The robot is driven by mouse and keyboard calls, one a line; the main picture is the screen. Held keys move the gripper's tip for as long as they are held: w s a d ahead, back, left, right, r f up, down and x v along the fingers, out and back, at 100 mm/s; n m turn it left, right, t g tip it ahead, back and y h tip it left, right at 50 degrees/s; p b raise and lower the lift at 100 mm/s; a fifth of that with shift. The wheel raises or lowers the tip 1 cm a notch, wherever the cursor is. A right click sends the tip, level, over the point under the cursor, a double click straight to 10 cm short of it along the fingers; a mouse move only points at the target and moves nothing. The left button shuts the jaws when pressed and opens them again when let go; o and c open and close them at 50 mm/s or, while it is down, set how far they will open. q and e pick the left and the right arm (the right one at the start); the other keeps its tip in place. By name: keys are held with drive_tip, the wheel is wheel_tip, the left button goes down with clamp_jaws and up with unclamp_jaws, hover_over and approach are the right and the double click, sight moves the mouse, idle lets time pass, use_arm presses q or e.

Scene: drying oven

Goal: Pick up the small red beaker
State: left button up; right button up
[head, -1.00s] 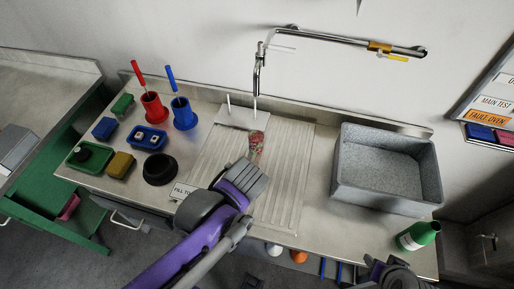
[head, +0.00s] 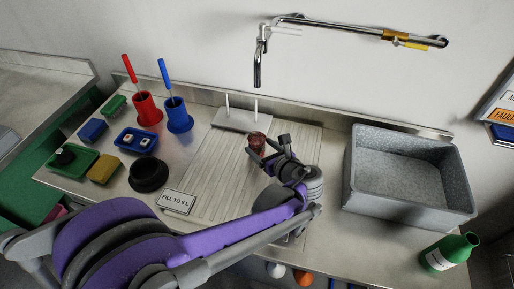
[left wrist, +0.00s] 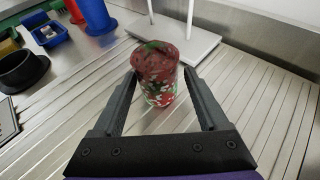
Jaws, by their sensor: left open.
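The small red beaker (head: 257,141) stands upright on the ribbed drainboard, in front of the white peg rack. In the left wrist view the beaker (left wrist: 157,75) is mottled red with green and white patches. My left gripper (head: 269,148) is at the beaker from the right side and near edge in the head view. In the left wrist view the gripper (left wrist: 163,88) is open, with one finger on each side of the beaker's lower part. Whether the fingers touch it I cannot tell. My right gripper is not in view.
The white peg rack (head: 240,118) stands just behind the beaker. A grey sink basin (head: 408,200) is to the right, with a green bottle (head: 448,252) near it. A black bowl (head: 148,175), a red holder (head: 147,108) and a blue holder (head: 179,115) stand left.

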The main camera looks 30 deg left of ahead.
sight(253, 142)
use_arm(q)
drive_tip(key=x, duration=0.6)
drive_tip(key=shift+s+f+b, duration=0.1)
drive_tip(key=shift+f+b, duration=0.05)
drive_tip(key=shift+b, duration=0.25)
clamp_jaws()
wheel_tip(253, 142, up, 14)
drive_tip(key=p, duration=0.5)
idle(0.8)
